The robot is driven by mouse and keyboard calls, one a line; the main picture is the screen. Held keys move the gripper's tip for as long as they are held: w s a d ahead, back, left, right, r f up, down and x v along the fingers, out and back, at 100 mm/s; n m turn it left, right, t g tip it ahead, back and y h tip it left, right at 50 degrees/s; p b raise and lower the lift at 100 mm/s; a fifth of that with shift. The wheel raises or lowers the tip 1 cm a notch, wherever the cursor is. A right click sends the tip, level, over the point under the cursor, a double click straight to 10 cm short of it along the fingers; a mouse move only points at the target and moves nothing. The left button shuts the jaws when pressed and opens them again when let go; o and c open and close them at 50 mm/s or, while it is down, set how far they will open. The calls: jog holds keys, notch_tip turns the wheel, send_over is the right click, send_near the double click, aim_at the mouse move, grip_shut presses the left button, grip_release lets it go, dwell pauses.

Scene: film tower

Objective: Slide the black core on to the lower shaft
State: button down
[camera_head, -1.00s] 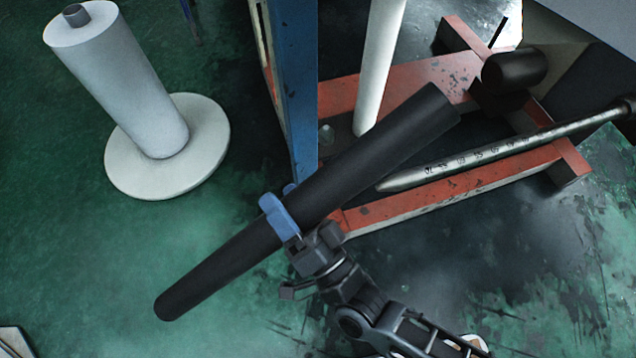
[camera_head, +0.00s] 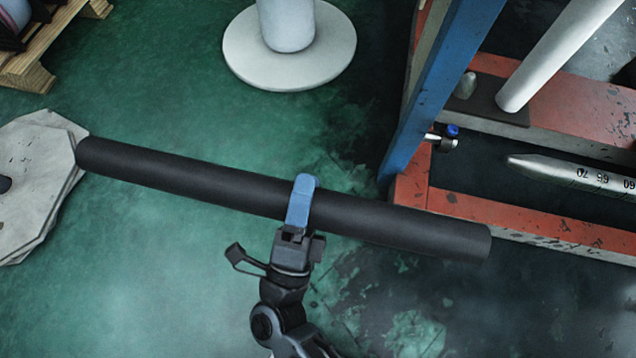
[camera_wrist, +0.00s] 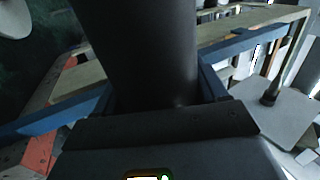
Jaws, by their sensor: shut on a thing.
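The black core (camera_head: 400,224), a long dark tube, lies nearly level across the middle of the head view, its right end slightly lower in the picture. My gripper (camera_head: 302,203), with blue fingers, is shut around it near its middle. In the wrist view the core (camera_wrist: 135,45) fills the centre between the blue fingers. The lower shaft (camera_head: 570,174), a silver rod with a tapered tip and printed numbers, shows at the right. Its tip points left and is apart from the core's right end. The shaft's far end is out of view.
A blue post (camera_head: 440,90) and a red frame (camera_head: 500,215) stand close to the core's right end. A white roller (camera_head: 560,50) slants above the shaft. A white roll on a round base (camera_head: 240,55) stands behind. Grey slabs (camera_head: 35,170) lie left. Green floor is open between.

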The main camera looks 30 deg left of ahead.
jog(key=shift+w+a+r+b, duration=0.1)
jog(key=shift+w+a+b, duration=0.1)
jog(key=shift+w, duration=0.75)
jog(key=shift+w+a+f+b, duration=0.1)
jog(key=shift+w+a+b, duration=0.1)
jog(key=shift+w, duration=0.8)
jog(key=shift+w+a+r+b, duration=0.1)
jog(key=shift+w+b, duration=0.1)
jog(key=shift+w, duration=0.75)
